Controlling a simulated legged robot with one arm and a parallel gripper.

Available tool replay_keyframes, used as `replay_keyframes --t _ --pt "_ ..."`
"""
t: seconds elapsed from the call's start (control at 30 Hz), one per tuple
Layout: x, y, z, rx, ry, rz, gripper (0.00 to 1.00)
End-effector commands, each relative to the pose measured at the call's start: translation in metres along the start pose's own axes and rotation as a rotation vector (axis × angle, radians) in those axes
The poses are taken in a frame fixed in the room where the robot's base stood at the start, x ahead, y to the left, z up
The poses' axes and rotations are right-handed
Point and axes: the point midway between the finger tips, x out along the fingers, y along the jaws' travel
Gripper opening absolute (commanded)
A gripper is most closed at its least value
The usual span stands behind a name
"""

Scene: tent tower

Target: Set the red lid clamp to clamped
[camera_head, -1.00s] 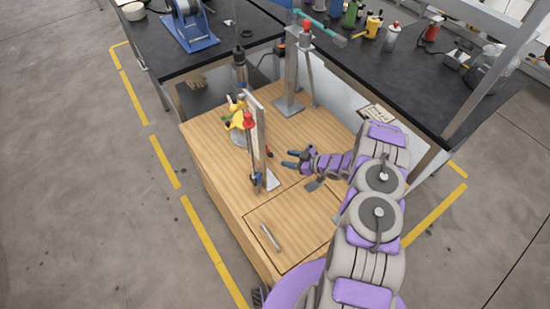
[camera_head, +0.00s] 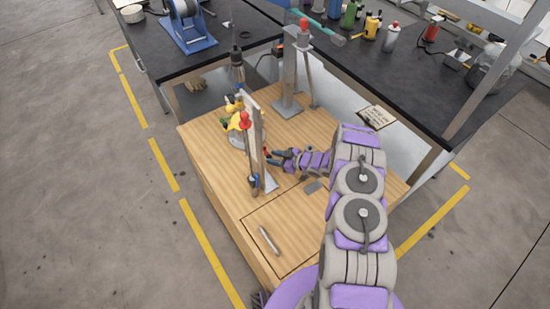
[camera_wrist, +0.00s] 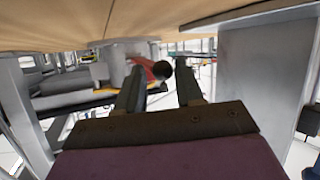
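My gripper (camera_head: 273,157) is low over the wooden worktop, at the right side of an upright grey panel (camera_head: 254,130). Its two dark fingers show apart in the wrist view (camera_wrist: 160,82), so it is open. A red piece with a dark round end (camera_wrist: 155,69) lies beyond or between the fingertips, nearer the left finger; contact cannot be told. A small red part (camera_head: 266,152) shows by the fingertips in the head view, perhaps the same piece.
The wooden worktop (camera_head: 225,195) is mostly bare in front, with a metal bar (camera_head: 269,241) on it. A yellow object (camera_head: 234,122) sits behind the panel. A grey post with a red top (camera_head: 304,27) stands at the back. Dark benches (camera_head: 400,75) border the worktop.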

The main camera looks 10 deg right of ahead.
Motion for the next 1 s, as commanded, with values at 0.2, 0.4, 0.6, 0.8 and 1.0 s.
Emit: replay_keyframes --t 0.2,0.4,0.6,0.8,1.0 --pt "0.0006 -0.0005 -0.0003 -0.001 -0.001 0.000 0.15" --pt "0.0006 0.0000 -0.0003 -0.001 0.001 -0.001 0.00" --pt "0.0005 0.0003 -0.0006 -0.001 0.001 0.000 0.00" --pt "0.0001 0.0007 -0.0014 0.000 -0.001 0.000 0.00" --pt "-0.0029 0.0017 -0.0087 0.015 -0.036 -0.011 0.00"
